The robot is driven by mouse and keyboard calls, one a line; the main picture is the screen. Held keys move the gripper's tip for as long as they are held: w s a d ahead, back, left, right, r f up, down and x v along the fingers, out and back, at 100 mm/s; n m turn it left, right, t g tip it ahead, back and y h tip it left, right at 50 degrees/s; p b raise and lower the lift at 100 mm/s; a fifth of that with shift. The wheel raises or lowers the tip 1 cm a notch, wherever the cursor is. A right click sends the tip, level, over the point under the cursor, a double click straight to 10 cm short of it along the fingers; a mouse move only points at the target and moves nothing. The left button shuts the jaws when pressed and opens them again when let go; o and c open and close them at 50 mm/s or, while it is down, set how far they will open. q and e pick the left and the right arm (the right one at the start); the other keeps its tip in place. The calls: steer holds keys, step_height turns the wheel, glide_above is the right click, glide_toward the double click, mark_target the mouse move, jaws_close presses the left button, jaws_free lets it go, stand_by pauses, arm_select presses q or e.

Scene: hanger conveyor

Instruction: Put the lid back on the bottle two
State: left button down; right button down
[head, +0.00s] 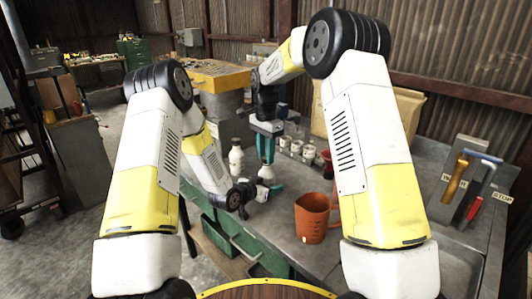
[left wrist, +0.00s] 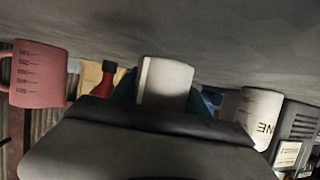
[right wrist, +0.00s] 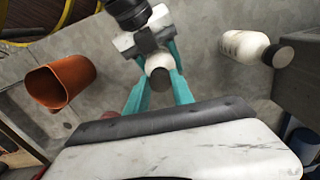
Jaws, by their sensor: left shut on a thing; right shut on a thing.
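Bottle two (head: 266,173) is white and upright in the head view, low in my left gripper (head: 266,188), whose teal fingers are shut on it. It fills the gap between the fingers in the left wrist view (left wrist: 166,80). My right gripper (head: 265,153) points down right above it. In the right wrist view its teal fingers (right wrist: 158,85) are shut on a dark lid (right wrist: 158,79), lined up with the white bottle (right wrist: 158,62) beyond. I cannot tell whether lid and bottle touch. The lid is hidden by the fingers in the head view.
A second white bottle with a dark cap (head: 236,158) stands just left of the grippers. An orange measuring jug (head: 312,220) stands at the right. Several small cups (head: 296,147) stand behind. Grey counter between is clear.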

steer(key=m, duration=0.5)
steer(key=shift+a+m, duration=0.1)
steer(key=shift+m, duration=0.3)
steer(key=m, duration=0.7)
steer(key=shift+w+m, duration=0.15)
steer(key=shift+m, duration=0.25)
steer(key=m, duration=0.7)
steer(key=shift+w+m, duration=0.1)
steer(key=shift+m, duration=0.2)
steer(key=m, duration=0.3)
steer(key=shift+d+f, duration=0.2)
steer(key=shift+f, duration=0.15)
steer(key=shift+r+m, duration=0.25)
steer(key=shift+m, duration=0.65)
steer(key=c, duration=1.1)
jaws_free()
